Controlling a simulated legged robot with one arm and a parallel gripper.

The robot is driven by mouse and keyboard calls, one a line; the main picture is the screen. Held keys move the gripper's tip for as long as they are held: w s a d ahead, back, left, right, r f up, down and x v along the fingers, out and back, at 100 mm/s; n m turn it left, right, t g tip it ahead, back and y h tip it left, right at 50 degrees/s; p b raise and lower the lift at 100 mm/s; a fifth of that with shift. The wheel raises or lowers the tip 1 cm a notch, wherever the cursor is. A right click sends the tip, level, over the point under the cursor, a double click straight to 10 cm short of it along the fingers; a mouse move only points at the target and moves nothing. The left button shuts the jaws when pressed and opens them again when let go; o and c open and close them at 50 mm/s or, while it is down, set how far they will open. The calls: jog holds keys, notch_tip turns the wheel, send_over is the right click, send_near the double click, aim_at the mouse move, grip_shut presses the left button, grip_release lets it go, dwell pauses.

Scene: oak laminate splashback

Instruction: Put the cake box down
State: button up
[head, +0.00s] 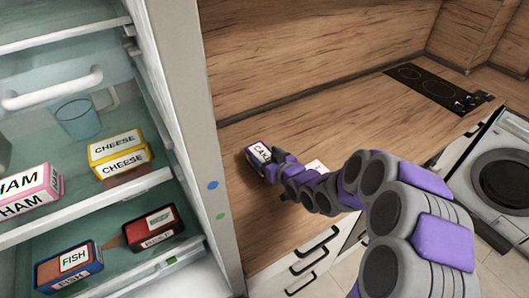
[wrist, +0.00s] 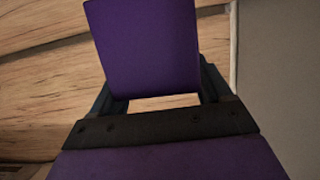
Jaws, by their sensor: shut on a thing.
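The cake box (head: 257,155) is a small box with a white label reading "CAKE" and a brownish side. It is at the wooden counter (head: 330,128), near the fridge side. My gripper (head: 272,160) is shut on its right end. I cannot tell whether the box touches the counter or is held just above it. In the wrist view, my purple and dark gripper (wrist: 165,100) fills the middle, and the box cannot be made out.
An open fridge (head: 190,120) stands at the left, with ham (head: 30,190), cheese (head: 118,152), fish (head: 70,265) and another dark red box (head: 152,228) on its shelves. A black hob (head: 437,88) lies further right on the counter.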

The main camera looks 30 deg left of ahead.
jog(key=s+d+r+p, duration=0.1)
jog(key=s+d+p, duration=0.7)
jog(key=s, duration=0.1)
jog(key=shift+s+d+r, duration=0.25)
jog(key=shift+s+d, duration=0.05)
jog(key=shift+s, duration=0.05)
jog(key=shift+p, duration=0.3)
jog(key=shift+d+f, duration=0.1)
jog(key=shift+f, duration=0.05)
